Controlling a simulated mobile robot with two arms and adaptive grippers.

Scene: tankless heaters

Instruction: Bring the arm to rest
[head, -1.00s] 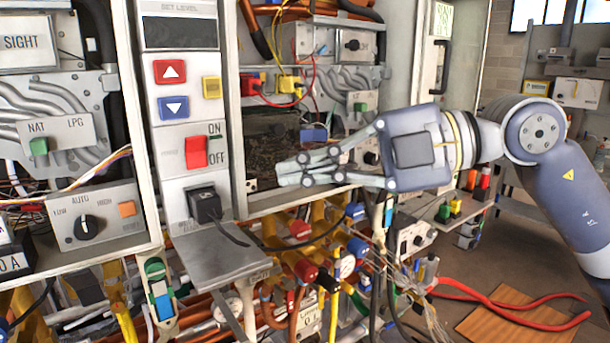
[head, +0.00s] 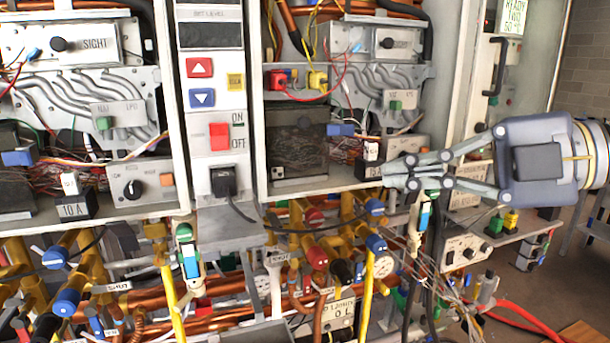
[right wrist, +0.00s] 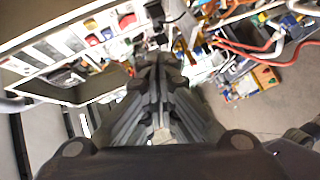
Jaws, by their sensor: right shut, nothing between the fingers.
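My right gripper (head: 390,175) comes in from the right in the head view. Its fingers are shut with nothing between them. It hangs in front of the right heater cabinet, near its lower frame edge (head: 325,188); I cannot tell whether it touches the frame. In the right wrist view its closed fingers (right wrist: 158,75) point away toward the panel and pipes. My left gripper is not in the head view.
A control panel with a red switch (head: 219,136) and a black plug (head: 223,181) stands between two open cabinets. Pipes with blue and red valves (head: 376,243) crowd below. Red hoses (head: 525,322) lie at lower right.

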